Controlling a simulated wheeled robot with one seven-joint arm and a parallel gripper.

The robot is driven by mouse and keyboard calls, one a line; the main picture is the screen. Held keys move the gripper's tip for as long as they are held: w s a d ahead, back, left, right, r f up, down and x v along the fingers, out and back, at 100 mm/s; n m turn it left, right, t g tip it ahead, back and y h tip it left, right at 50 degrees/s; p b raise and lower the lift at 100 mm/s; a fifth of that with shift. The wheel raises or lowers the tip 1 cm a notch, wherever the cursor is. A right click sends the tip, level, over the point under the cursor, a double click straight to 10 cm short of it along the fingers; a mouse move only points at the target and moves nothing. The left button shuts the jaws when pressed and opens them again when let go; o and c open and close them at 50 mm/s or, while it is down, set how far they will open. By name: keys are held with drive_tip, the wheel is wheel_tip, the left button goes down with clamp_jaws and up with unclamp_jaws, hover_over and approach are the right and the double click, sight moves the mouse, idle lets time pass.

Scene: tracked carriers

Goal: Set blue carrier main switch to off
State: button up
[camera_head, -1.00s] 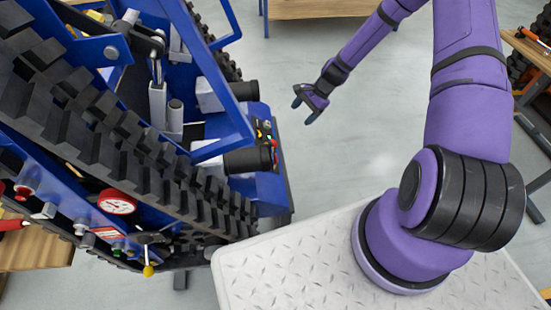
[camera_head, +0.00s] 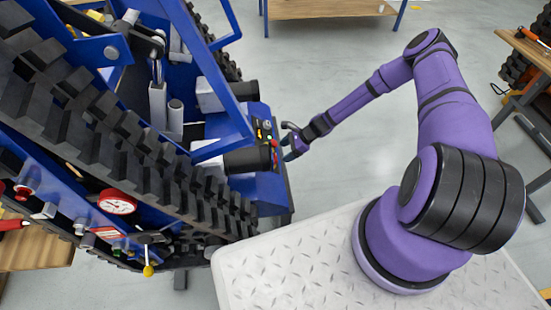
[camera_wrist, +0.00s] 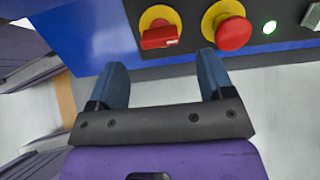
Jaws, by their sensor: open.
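In the head view my gripper (camera_head: 285,146) is beside the panel.
A green lamp (camera_wrist: 270,27) is lit right of the mushroom button, with a grey switch (camera_wrist: 312,15) beyond. A red-rimmed gauge (camera_head: 117,202) is on the carrier's near side. Wooden workbenches (camera_head: 325,9) stand behind and at right. Floor right of the carrier is clear.

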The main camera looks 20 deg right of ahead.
sight(275, 157)
drive_tip(key=x, duration=0.6)
drive_tip(key=shift+a+f, duration=0.15)
drive_tip(key=shift+f, duration=0.05)
drive_tip(key=c, duration=0.9)
